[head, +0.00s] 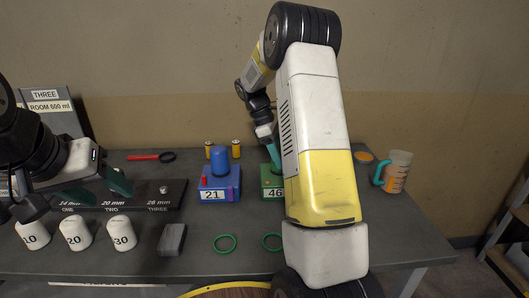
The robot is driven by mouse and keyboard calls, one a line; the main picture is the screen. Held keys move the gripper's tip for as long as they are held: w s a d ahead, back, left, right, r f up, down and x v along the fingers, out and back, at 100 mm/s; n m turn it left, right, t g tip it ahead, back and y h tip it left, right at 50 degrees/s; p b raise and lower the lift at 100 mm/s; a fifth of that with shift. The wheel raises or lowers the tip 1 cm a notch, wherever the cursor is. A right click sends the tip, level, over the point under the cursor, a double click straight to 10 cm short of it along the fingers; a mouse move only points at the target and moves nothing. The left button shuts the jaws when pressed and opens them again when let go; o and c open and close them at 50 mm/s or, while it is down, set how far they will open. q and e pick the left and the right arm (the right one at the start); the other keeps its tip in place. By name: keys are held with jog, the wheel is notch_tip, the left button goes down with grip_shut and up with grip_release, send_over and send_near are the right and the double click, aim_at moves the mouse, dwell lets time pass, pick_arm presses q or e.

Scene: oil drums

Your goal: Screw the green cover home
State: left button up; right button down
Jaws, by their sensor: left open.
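A green block labelled 46 (272,182) stands on the dark table, partly hidden behind my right arm. My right gripper (274,157) points down at its top from above, its teal fingers seen nearly edge-on. I cannot make out a separate green cover there; it may be hidden by the fingers or the arm. Whether the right fingers are shut on anything does not show. My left gripper (103,192) is open and empty at the left, over the front of the dark hole-size board (150,193).
A blue block labelled 21 (213,195) with a blue cylinder (220,160) stands left of the green block. Green rings (225,244), a grey block (172,239) and white weights (122,234) lie in front. A measuring jug (397,172) stands at right.

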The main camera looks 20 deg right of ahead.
jog(key=shift+c, duration=2.1)
grip_release()
jog(key=shift+r, duration=0.1)
jog(key=v, duration=0.7)
jog(key=shift+w, duration=0.15)
jog(key=shift+a+r, duration=0.1)
jog(key=shift+r, duration=0.25)
jog(key=s+a+r+m+t+y, duration=0.2)
jog(key=s+a+r+m, duration=0.1)
jog(key=s+r, duration=0.3)
jog(key=s+a+r+m+t+y, duration=0.2)
jog(key=s+a+r+m, duration=0.1)
jog(key=s, duration=0.6)
jog(key=s+a+f+m+t+y, duration=0.1)
jog(key=s+a+m+t, duration=0.3)
jog(key=s, duration=0.9)
jog(key=shift+a+f+m+y, duration=0.2)
jog(key=shift+a+m+y, duration=0.4)
jog(key=shift+a+m, duration=0.3)
